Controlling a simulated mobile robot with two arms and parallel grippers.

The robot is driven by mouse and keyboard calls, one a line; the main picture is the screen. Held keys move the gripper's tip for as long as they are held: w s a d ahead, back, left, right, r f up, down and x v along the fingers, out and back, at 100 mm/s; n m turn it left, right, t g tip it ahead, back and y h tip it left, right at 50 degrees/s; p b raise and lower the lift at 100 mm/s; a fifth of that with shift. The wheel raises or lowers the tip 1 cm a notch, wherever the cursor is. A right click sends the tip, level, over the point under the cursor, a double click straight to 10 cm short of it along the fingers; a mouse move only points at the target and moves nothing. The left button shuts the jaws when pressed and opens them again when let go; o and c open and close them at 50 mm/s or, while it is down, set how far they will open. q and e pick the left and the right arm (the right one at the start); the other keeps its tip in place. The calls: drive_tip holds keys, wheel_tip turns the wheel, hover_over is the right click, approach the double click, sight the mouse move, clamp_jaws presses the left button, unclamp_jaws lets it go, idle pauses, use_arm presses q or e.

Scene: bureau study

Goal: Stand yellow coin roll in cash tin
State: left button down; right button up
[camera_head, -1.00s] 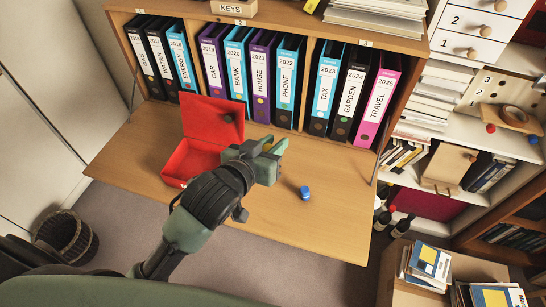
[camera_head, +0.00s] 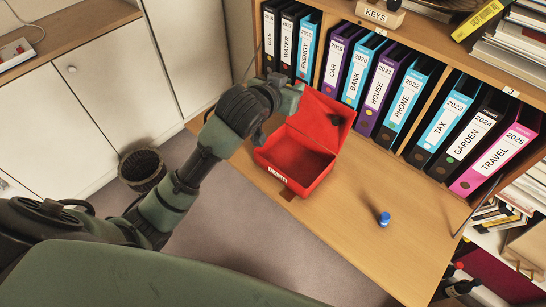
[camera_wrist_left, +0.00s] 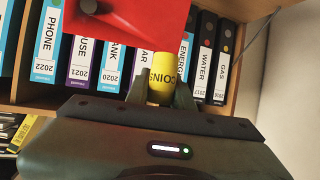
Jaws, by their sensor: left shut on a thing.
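The red cash tin (camera_head: 316,183) stands on the wooden desk flap with its lid (camera_head: 324,118) raised. Its visible inside looks empty. My left gripper (camera_head: 291,98) is at the back left of the tin, close to the lid. In the left wrist view the gripper (camera_wrist_left: 161,92) is shut on the yellow coin roll (camera_wrist_left: 162,70), which is marked with coin lettering. The red tin lid (camera_wrist_left: 115,18) covers the upper part of that view. The roll is hidden in the head view. My right gripper is not in view.
A small blue cylinder (camera_head: 384,219) stands on the flap (camera_head: 345,235) to the right of the tin. A row of binders (camera_head: 405,100) stands behind. A wicker basket (camera_head: 142,169) is on the floor at left. The flap's right part is otherwise clear.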

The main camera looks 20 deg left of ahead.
use_arm(q)
drive_tip(key=shift+w+a+f, duration=0.1)
drive_tip(key=shift+f, duration=4.85)
drive_tip(key=shift+a+f, duration=0.1)
drive_tip(key=shift+f, duration=4.85)
drive_tip(key=shift+f, duration=0.6)
drive_tip(key=c, duration=1.2)
unclamp_jaws()
drive_tip(key=shift+r, duration=0.35)
drive_tip(key=v, duration=1.2)
drive_tip(key=shift+r, duration=0.35)
